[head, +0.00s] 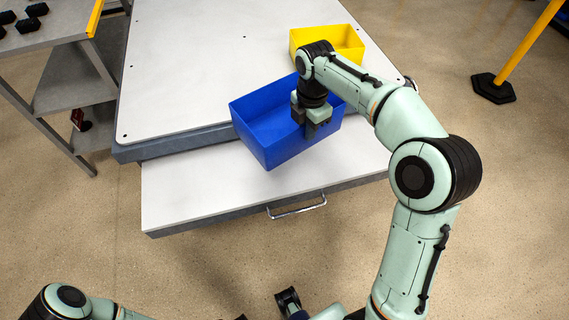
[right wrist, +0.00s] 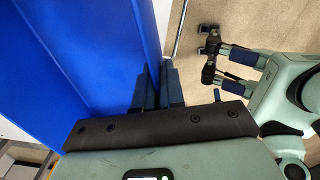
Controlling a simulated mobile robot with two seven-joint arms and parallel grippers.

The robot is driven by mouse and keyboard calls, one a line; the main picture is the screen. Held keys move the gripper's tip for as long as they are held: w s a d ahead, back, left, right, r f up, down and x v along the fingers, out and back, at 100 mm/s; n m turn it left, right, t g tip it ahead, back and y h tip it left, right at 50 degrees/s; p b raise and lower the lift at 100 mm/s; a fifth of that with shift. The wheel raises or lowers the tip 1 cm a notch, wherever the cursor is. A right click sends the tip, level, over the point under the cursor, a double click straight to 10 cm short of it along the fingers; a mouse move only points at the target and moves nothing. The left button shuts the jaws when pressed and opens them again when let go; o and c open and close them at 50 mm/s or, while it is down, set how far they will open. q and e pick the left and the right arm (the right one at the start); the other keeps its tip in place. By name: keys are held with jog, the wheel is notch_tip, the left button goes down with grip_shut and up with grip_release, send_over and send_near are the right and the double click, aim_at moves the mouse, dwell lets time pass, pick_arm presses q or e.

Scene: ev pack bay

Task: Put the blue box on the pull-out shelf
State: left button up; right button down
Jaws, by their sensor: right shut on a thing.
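The blue box (head: 268,138) is an open-topped bin. In the head view it overlaps the front edge of the white worktop and the pull-out shelf (head: 200,192). My right gripper (head: 318,122) is shut on the box's wall at its right front side. In the right wrist view the blue box (right wrist: 85,50) fills the left side, with its wall at the fingers (right wrist: 159,88). I cannot tell whether the box's underside touches a surface. The shelf is pulled out below the worktop and its visible top is bare.
A yellow bin (head: 345,40) stands behind the blue box on the worktop (head: 185,65). The shelf has a metal handle (head: 297,208) at its front. A grey rack (head: 70,80) with black blocks stands at the left. A yellow post (head: 525,45) stands at the right.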

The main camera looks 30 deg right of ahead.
jog(key=shift+d, duration=0.15)
jog(key=shift+n, duration=0.3)
jog(key=shift+f+b, duration=1.65)
jog(key=shift+f, duration=8.3)
jog(key=c, duration=1.4)
grip_release()
jog(key=shift+o, duration=0.8)
